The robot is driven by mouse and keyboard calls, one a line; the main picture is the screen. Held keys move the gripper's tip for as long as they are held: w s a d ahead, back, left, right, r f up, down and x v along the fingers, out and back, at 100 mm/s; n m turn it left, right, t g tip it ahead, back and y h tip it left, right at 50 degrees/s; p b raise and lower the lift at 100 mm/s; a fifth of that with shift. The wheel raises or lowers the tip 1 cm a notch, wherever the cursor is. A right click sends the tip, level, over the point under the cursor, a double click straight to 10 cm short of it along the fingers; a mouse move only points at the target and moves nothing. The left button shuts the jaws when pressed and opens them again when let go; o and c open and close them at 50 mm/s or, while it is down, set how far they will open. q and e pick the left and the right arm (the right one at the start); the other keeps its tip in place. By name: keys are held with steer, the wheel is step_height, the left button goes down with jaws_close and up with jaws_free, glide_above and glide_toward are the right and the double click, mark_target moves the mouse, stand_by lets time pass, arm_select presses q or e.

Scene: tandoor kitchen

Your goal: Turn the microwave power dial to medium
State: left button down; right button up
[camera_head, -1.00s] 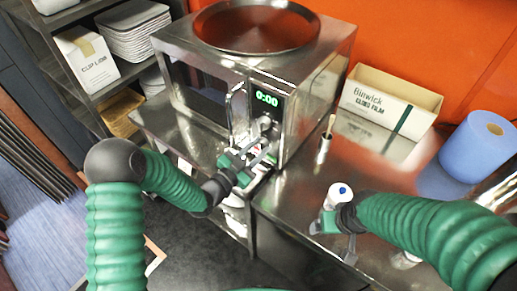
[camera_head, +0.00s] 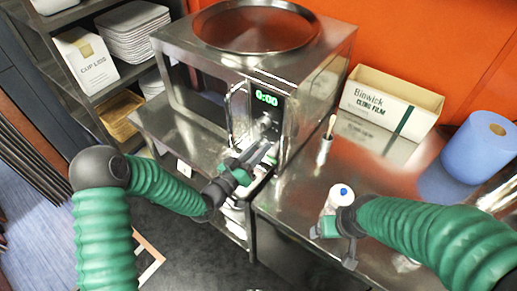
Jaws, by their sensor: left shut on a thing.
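The steel microwave (camera_head: 205,58) stands on the steel counter, its display (camera_head: 266,98) lit green with 0:00. A round knob (camera_head: 265,121) shows on the panel below the display. My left gripper (camera_head: 258,153) is at the lower part of the panel, shut on what seems to be the power dial, which its fingers hide. The dial's pointer and markings cannot be read. My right gripper (camera_head: 337,243) is open and empty above the counter's front edge, close to a white bottle with a blue cap (camera_head: 339,193).
A round steel tray (camera_head: 255,28) lies on the microwave. The door handle (camera_head: 238,113) is left of the panel. A cup with a brush (camera_head: 326,146), a cling film box (camera_head: 392,103) and a blue roll (camera_head: 480,147) stand on the right counter (camera_head: 290,195).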

arm_select(q)
steer(key=shift+f, duration=0.2)
steer(key=shift+n, duration=0.3)
steer(key=c, duration=1.3)
jaws_free()
steer(key=shift+o, duration=0.9)
steer(key=shift+a+r, duration=0.15)
arm_select(e)
steer(key=shift+a, duration=0.1)
steer(key=shift+s+b+x, duration=0.25)
steer(key=shift+b+x, duration=0.75)
steer(key=shift+b, duration=0.05)
steer(key=shift+f, duration=0.1)
arm_select(q)
steer(key=v, duration=1.7)
steer(key=shift+w+f, duration=0.1)
steer(key=shift+f, duration=0.1)
